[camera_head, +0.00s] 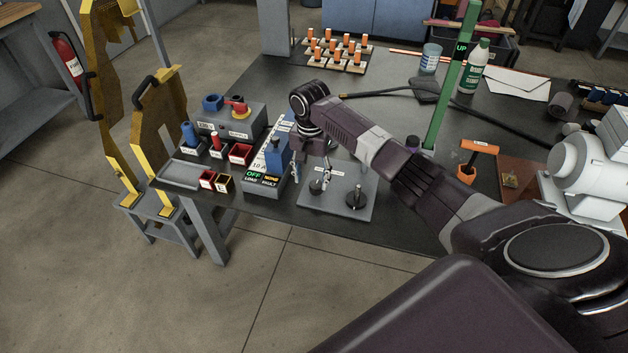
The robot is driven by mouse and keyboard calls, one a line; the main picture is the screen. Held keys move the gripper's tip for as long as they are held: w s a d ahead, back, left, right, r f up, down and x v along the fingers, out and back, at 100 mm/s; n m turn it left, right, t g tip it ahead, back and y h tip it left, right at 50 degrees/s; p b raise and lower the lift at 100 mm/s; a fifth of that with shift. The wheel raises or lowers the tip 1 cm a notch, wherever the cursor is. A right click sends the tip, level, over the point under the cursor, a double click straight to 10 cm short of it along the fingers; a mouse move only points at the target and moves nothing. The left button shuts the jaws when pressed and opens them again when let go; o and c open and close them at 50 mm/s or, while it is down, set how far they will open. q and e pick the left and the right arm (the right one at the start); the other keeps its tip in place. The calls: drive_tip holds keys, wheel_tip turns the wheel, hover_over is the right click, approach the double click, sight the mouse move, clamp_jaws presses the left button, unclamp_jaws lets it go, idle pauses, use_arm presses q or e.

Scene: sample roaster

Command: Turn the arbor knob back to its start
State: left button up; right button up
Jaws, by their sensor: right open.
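My right gripper (311,174) points down from the wrist at the end of my right arm, its fingers apart. It is over the left part of a flat grey plate (339,207) with a small white label, near the table's front edge. A dark round knob-like piece (316,186) shows on the plate just below the fingers; I cannot tell whether they touch it. A second dark knob with an upright stem (357,198) stands at the plate's right. The labels are too small to tell which is the arbor knob. My left gripper is not in view.
Left of the plate stands a control box with lit OFF and WIND displays (263,180) and a blue part. Small red bins (240,153) and a grey box (245,122) lie farther left. A green post (451,85) rises behind my arm. Orange-topped pieces (336,48) stand at the back.

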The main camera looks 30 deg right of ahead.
sight(316, 185)
drive_tip(key=w+d+r, duration=0.1)
drive_tip(key=d+r+m, duration=0.1)
drive_tip(key=shift+w+d+r, duration=0.1)
drive_tip(key=shift+w+d, duration=0.2)
drive_tip(key=shift+w, duration=0.05)
drive_tip(key=shift+d+m, duration=0.1)
drive_tip(key=shift+m, duration=0.2)
drive_tip(key=shift+f, duration=3.7)
drive_tip(key=c, duration=1.2)
drive_tip(key=shift+o, duration=0.2)
